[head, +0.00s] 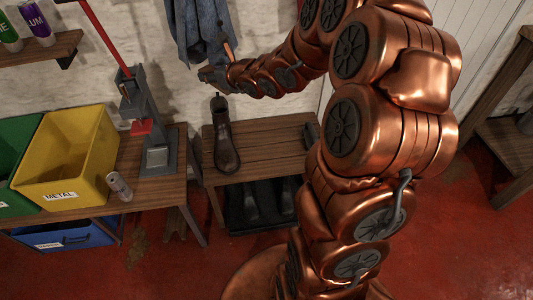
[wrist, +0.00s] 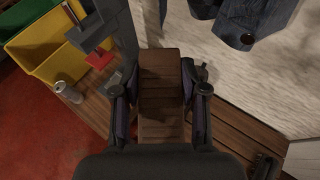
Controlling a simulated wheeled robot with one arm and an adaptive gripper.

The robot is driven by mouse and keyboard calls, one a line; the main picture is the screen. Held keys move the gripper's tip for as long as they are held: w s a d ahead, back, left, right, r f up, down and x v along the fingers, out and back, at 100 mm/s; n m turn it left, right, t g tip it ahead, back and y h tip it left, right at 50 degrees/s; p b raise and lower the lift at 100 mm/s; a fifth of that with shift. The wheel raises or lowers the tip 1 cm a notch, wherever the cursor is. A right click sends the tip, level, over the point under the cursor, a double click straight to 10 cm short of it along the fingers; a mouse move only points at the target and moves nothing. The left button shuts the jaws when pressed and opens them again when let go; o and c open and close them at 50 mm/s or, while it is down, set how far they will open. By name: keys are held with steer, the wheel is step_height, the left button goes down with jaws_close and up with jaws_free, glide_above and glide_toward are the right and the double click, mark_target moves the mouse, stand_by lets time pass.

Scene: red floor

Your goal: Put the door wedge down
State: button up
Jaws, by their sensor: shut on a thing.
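The door wedge (wrist: 161,75) is a brown wooden block in the middle of the wrist view, between the two dark fingers of my gripper (wrist: 160,95). The fingers press on its left and right sides. In the head view my gripper (head: 213,77) is small and high, in front of the pale wall and above a low wooden bench (head: 262,145). A thin brown piece sticks up beside it there, probably the wedge seen edge-on. The wedge hides part of what lies behind it in the wrist view.
A dark shoe (head: 226,150) stands on the bench's left part; its middle is clear. Left are a lever press (head: 155,125), a can (head: 119,186) and a yellow bin (head: 72,160). Blue clothing (head: 198,30) hangs behind my gripper. Dark footwear (head: 262,203) sits below the bench.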

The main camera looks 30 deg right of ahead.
steer(key=s+d+f+m+h+b, duration=0.1)
steer(key=s+d+f+b, duration=0.2)
steer(key=d+f+b, duration=0.3)
steer(key=s+d+f+h+b, duration=0.1)
steer(key=s+d+f+b, duration=0.3)
steer(key=f+b, duration=0.9)
steer(key=s+d+f+m+h+b, duration=0.1)
steer(key=s+d+f+b, duration=0.3)
steer(key=f, duration=1.5)
steer(key=shift+s+d+f+m+b, duration=0.1)
steer(key=shift+d+f+m+b, duration=0.1)
steer(key=shift+d+b, duration=1.05)
steer(key=shift+s+d+f+m+b, duration=0.15)
steer(key=shift+d+b, duration=0.75)
steer(key=shift+b, duration=0.6)
steer(key=b, duration=0.2)
glide_above(269, 140)
steer(key=shift+s+f, duration=0.2)
steer(key=shift+f, duration=0.5)
steer(key=shift+w+f, duration=0.2)
steer(key=shift+f, duration=0.05)
steer(key=shift+f+b, duration=0.95)
steer(key=shift+f, duration=0.55)
steer(key=shift+f, duration=0.2)
steer(key=o, duration=1.2)
steer(key=shift+c, duration=0.2)
steer(key=shift+r, duration=0.1)
